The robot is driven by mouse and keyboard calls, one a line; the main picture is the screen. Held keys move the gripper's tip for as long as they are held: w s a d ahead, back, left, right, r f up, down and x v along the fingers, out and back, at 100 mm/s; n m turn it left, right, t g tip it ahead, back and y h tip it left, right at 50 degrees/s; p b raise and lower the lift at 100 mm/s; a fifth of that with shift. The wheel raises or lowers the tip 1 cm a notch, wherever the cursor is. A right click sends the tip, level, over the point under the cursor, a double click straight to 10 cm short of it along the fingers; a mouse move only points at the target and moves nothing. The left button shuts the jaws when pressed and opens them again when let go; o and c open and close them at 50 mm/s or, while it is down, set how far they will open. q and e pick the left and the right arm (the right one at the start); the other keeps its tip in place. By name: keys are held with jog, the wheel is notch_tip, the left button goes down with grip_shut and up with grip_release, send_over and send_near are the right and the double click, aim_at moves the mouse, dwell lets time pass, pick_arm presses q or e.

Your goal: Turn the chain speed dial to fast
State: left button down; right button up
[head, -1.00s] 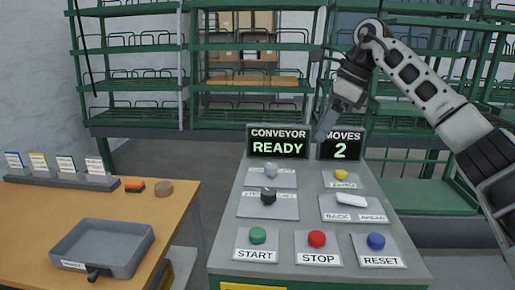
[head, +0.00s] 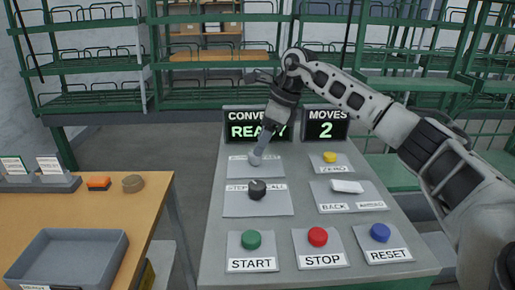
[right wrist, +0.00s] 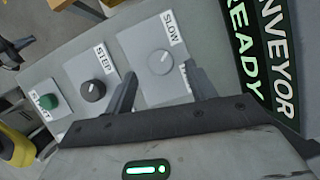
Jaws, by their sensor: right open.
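The grey dial (head: 254,160) sits on a plate at the panel's upper left, below the CONVEYOR READY screen. In the right wrist view the dial (right wrist: 160,62) has a short white pointer mark, and a SLOW label (right wrist: 170,28) lies beside it. The rest of that label is hidden by a finger. My right gripper (head: 260,149) points down at the dial; its open fingers (right wrist: 158,82) show around the near side of the dial in the wrist view. I cannot tell whether they touch it. My left gripper is not in view.
A black dial (head: 257,190) labelled STEP is just in front. Green START (head: 251,240), red STOP (head: 317,236) and blue RESET (head: 380,233) buttons line the front. A yellow button (head: 329,157) and white switch (head: 347,187) are right. The MOVES screen (head: 326,128) shows 2.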

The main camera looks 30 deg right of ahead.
aim_at(255, 158)
jog(key=shift+x, duration=1.8)
jog(key=c, duration=1)
